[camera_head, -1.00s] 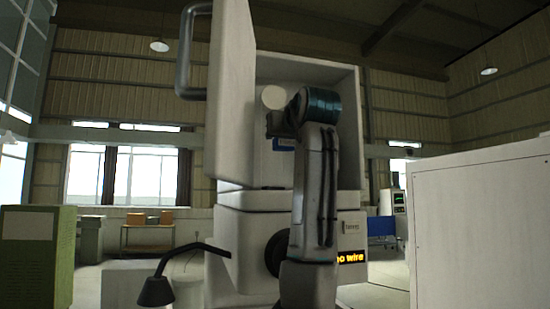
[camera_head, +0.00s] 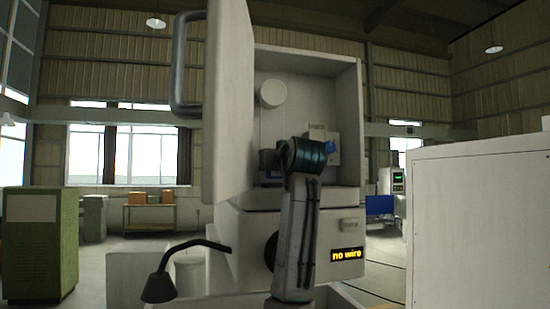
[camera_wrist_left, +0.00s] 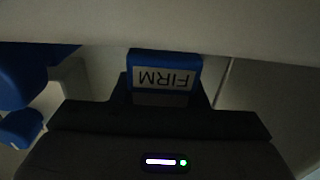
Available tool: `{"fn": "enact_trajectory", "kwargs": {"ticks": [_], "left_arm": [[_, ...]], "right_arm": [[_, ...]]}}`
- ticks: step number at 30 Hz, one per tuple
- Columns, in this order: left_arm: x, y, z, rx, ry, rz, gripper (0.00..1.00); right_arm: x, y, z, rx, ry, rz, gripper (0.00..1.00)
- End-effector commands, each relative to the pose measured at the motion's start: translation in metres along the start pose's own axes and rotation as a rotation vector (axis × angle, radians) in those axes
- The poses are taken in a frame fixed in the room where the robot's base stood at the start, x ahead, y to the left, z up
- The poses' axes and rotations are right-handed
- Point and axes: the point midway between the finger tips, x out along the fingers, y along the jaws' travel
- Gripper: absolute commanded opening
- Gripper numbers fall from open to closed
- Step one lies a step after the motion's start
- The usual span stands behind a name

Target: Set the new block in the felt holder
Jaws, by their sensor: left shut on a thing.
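My left gripper (camera_head: 267,161) is inside the open cabinet of the white machine, mostly hidden behind my own wrist in the head view. In the left wrist view the gripper (camera_wrist_left: 163,98) is shut on a blue block (camera_wrist_left: 165,57). Its white label reads "FIRM", upside down in that view. A sliver of blue at the gripper in the head view (camera_head: 272,176) looks like the same block. I cannot make out the felt holder for certain. My right gripper is not in view.
The cabinet door (camera_head: 229,100) stands open on the left. Inside are a white round part (camera_head: 272,93) and a blue part (camera_head: 332,147) on the right. A black lamp (camera_head: 158,288) stands at lower left, a white cabinet (camera_head: 480,230) at right.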

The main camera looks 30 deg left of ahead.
Motion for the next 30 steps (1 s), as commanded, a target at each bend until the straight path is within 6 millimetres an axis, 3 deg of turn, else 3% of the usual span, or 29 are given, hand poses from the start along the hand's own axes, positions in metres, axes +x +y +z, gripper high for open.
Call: {"fn": "enact_trajectory", "kwargs": {"ticks": [24, 25, 28, 30], "left_arm": [[0.001, 0.0, 0.013, -0.001, 0.001, 0.001, 0.13], [0.001, 0.0, 0.013, -0.001, 0.0, 0.001, 0.43], [0.001, 0.0, 0.013, -0.001, 0.0, 0.001, 0.61], [0.001, 0.0, 0.013, -0.001, 0.0, 0.001, 0.61]], "right_arm": [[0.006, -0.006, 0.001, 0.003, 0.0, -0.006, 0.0], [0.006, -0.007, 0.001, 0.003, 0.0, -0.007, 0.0], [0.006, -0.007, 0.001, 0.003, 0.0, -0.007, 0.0], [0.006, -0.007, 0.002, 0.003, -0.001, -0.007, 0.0]]}}
